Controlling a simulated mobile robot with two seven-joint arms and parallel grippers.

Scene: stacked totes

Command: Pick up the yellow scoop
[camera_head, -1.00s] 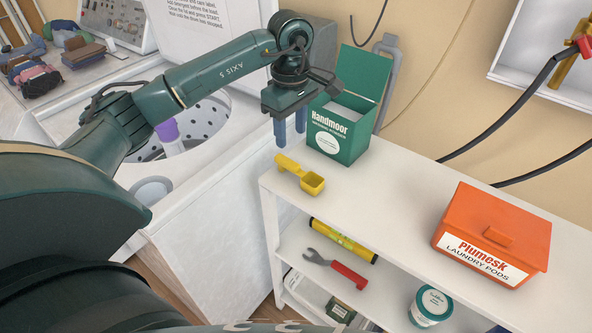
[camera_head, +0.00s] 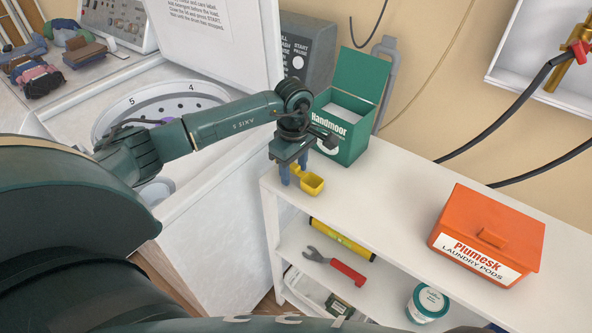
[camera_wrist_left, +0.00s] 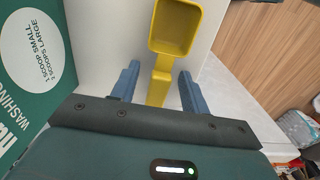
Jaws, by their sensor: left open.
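The yellow scoop (camera_head: 312,184) lies on the white shelf top near its left end, in front of the green powder box. My left gripper (camera_head: 294,174) is low over its handle, and hides part of it in the head view. In the left wrist view the scoop's cup (camera_wrist_left: 175,28) is at the top and its handle runs down between the two blue fingers of my left gripper (camera_wrist_left: 158,85). The fingers are open, one on each side of the handle, with gaps visible. My right gripper is not in view.
The open green Handmoor box (camera_head: 345,130) stands close behind my left gripper. The orange Plumesk box (camera_head: 487,228) is farther right on the shelf top (camera_head: 385,195), with free room between. The washing machine (camera_head: 200,215) is left. A wrench and tub are on the lower shelf.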

